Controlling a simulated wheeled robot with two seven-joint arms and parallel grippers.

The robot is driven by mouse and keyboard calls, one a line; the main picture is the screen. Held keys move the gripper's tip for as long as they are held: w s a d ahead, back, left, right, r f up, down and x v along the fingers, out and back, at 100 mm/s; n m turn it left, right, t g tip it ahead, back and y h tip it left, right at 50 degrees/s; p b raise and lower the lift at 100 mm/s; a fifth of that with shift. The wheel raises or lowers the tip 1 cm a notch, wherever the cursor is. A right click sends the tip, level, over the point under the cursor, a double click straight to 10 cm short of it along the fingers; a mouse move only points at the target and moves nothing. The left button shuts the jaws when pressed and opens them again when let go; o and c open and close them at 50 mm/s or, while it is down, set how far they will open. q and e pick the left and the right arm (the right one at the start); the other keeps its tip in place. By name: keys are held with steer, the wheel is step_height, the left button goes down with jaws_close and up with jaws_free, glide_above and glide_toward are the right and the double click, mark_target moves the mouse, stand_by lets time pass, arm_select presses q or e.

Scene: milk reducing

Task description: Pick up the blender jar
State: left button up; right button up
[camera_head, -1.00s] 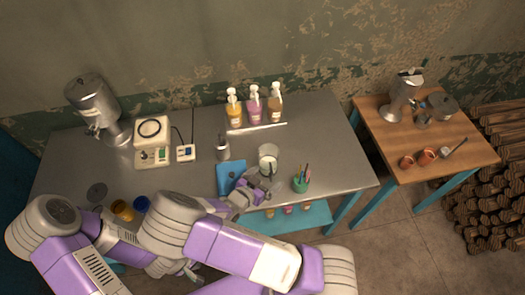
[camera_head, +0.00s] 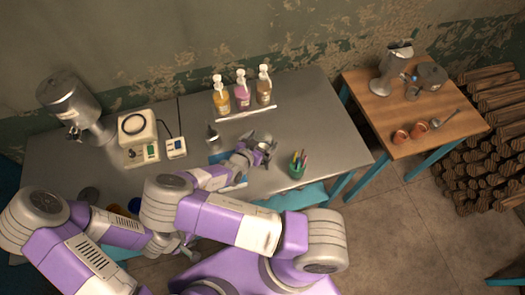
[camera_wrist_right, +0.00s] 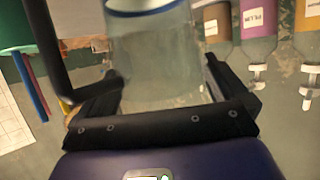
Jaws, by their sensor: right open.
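The blender jar (camera_wrist_right: 160,65), clear with a dark band at one end, stands between the fingers of my right gripper in the right wrist view. In the head view the jar (camera_head: 266,144) is mostly hidden behind my right gripper (camera_head: 257,150). The right gripper is open, with a finger on either side of the jar; I cannot tell whether they touch it. My left gripper (camera_head: 187,250) is low at the table's front edge, partly hidden by my arms, and its jaws are unclear.
A green cup of pens (camera_head: 297,170) stands close to the right of the jar. Three pump bottles (camera_head: 241,96) stand behind. A white appliance base with a black ring (camera_head: 137,138) and a steel dispenser (camera_head: 72,105) are at left. A wooden table (camera_head: 437,110) stands to the right.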

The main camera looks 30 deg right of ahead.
steer(key=shift+c, duration=0.5)
steer(key=c, duration=1.2)
steer(key=shift+c, duration=0.3)
steer(key=shift+r, duration=0.15)
